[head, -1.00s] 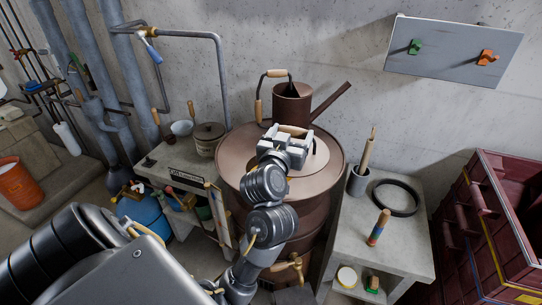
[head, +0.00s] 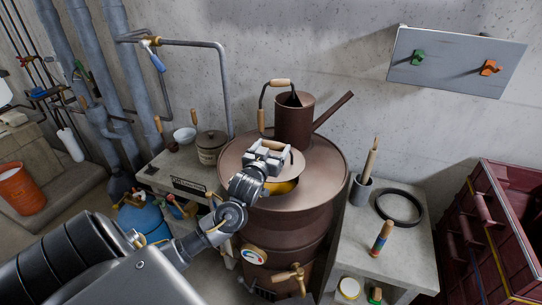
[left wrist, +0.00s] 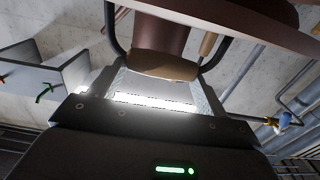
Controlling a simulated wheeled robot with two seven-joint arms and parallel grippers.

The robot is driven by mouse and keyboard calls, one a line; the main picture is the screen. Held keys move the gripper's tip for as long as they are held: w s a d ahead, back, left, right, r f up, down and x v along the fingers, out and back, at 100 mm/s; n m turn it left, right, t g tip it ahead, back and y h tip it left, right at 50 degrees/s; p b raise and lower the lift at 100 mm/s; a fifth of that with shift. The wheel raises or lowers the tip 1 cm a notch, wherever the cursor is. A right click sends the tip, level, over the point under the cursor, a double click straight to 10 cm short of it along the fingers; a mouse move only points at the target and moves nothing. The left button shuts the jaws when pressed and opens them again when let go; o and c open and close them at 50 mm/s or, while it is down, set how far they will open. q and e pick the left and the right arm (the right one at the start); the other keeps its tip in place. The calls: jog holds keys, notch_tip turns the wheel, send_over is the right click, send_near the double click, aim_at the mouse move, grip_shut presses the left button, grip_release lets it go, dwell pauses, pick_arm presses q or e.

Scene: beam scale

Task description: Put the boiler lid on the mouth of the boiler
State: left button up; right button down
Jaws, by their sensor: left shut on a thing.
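The boiler (head: 325,185) is a large brown copper drum in the middle of the head view. My left gripper (head: 268,152) is shut on the wooden handle of the boiler lid (head: 298,164), a brown disc over the boiler's top. The left wrist view shows the lid's wooden handle (left wrist: 160,65) at the fingertips. My right gripper is not in view.
A brown can (head: 294,122) with a spout and arched handle stands close behind the lid. A lidded pot (head: 210,146) is on the left stand. The right stand (head: 350,245) holds a black ring (head: 399,207) and a grey cup (head: 361,188).

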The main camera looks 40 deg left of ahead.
aim_at(294, 165)
pick_arm(q)
jog(key=shift+a+f+p, duration=0.25)
jog(key=shift+p, duration=0.05)
notch_tip(294, 165, down, 2)
jog(key=shift+f+p, duration=0.1)
jog(key=shift+p, duration=0.7)
jog(key=shift+f, duration=0.4)
jog(key=shift+f, duration=0.1)
jog(key=shift+f+b, duration=0.35)
jog(key=shift+f, duration=0.15)
jog(key=o, duration=1.8)
jog(key=shift+f, duration=0.1)
